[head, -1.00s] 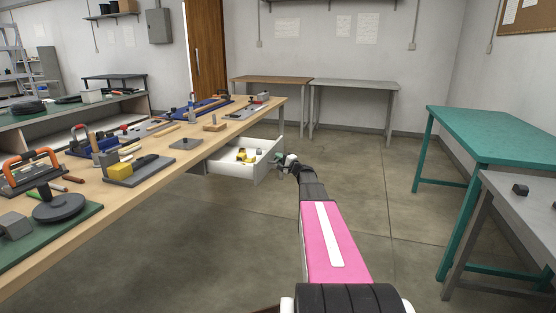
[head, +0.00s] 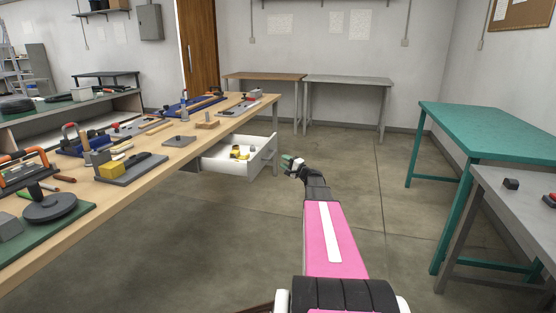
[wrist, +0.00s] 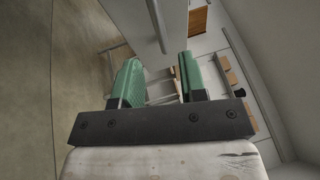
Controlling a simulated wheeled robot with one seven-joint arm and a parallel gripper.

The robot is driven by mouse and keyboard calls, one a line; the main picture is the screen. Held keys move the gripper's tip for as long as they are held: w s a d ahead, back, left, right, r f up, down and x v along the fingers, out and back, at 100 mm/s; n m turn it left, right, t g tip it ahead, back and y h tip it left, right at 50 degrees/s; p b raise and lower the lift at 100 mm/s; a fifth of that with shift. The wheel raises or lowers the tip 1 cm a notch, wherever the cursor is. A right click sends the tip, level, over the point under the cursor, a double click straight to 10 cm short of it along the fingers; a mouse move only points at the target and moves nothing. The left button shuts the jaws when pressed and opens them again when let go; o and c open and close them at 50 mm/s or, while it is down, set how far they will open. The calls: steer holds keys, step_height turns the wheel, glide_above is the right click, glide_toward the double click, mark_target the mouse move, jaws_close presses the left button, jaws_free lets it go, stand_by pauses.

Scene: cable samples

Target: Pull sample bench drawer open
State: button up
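The sample bench (head: 140,185) is a long wooden-topped bench running from the lower left to the middle of the head view. Its white drawer (head: 264,161) stands pulled out under the far end, with yellow and grey small items inside. My gripper (head: 287,160) is just right of the drawer front, with a small gap between them in the head view. In the wrist view, the two green fingers (wrist: 157,83) are apart with nothing visible held between them. A long grey bar (wrist: 157,25) shows beyond them; I cannot tell whether it belongs to the drawer.
Tools and blocks cover the bench top. A teal table (head: 490,130) and a grey table (head: 520,210) stand at the right. Two tables (head: 345,80) stand by the back wall. The floor (head: 385,190) between is clear.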

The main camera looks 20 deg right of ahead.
steer(key=shift+v, duration=1.15)
steer(key=s+a+f+n+g+h, duration=0.1)
steer(key=s+a+f+n+g, duration=0.45)
steer(key=a, duration=0.55)
steer(key=s+a+f+n+g, duration=0.2)
steer(key=s+a+f+g, duration=0.5)
steer(key=a, duration=0.5)
steer(key=s+a+f+n+g+h, duration=0.2)
steer(key=s+h, duration=0.2)
steer(key=s, duration=0.6)
steer(key=s+a+f+n+g+h, duration=0.1)
steer(key=s+h, duration=0.4)
steer(key=s, duration=0.5)
steer(key=shift+s+a+f+n+g, duration=0.4)
steer(key=shift+f+n+g, duration=0.2)
steer(key=shift+n+g, duration=0.35)
steer(key=shift+w, duration=0.1)
